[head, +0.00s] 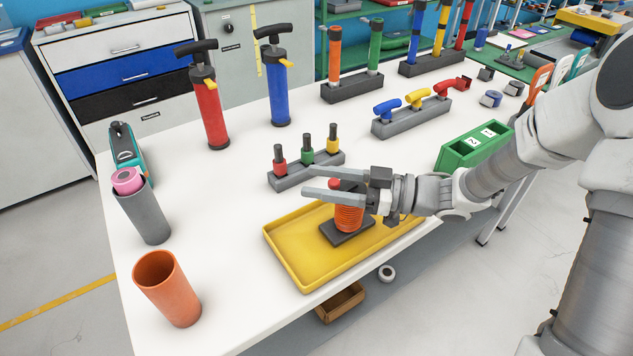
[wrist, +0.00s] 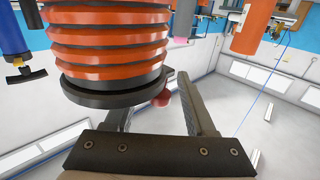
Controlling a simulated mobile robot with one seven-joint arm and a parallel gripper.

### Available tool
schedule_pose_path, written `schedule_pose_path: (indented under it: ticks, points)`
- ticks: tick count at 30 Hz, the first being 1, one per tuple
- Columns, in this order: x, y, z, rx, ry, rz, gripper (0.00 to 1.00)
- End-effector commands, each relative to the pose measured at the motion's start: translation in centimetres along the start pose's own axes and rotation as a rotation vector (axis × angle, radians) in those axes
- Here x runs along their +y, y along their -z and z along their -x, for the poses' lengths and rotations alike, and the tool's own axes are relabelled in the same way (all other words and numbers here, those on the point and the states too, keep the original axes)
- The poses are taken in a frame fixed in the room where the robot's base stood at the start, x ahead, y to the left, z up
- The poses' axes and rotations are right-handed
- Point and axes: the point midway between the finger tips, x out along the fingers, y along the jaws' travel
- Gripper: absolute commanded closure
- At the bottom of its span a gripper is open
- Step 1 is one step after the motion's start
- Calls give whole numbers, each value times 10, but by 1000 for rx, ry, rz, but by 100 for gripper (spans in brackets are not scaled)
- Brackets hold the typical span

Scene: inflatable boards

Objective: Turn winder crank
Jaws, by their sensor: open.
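The winder stands upright in the head view, with an orange ribbed drum (head: 349,218) on a dark base (head: 346,233) in the yellow tray (head: 292,268). The drum looms large in the wrist view (wrist: 108,45) with a dark disc (wrist: 112,92) at its end. A red knob (head: 335,184), apparently the crank handle, shows at the winder's top and in the wrist view (wrist: 161,98). My gripper (head: 312,182) is open at the top of the winder, with the knob between its two fingers. I cannot tell whether either finger touches it. The crank arm is mostly hidden.
A grey block with red, green and yellow plugs (head: 306,172) stands just behind the tray. A green numbered box (head: 474,147) is to the right, near my arm. An orange cup (head: 167,288) and grey tube (head: 146,212) stand left. White tabletop between them is clear.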

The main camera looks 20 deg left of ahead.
Motion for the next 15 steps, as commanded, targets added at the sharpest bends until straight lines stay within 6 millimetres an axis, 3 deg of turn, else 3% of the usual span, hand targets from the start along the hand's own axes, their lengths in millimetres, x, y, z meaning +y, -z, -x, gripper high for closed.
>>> schedule_pose_path:
  ticks: [12, 15]
  points:
    - [0, 0, -9, 0, -1, 0, 44]
    - [0, 0, -9, 0, -1, 0, 62]
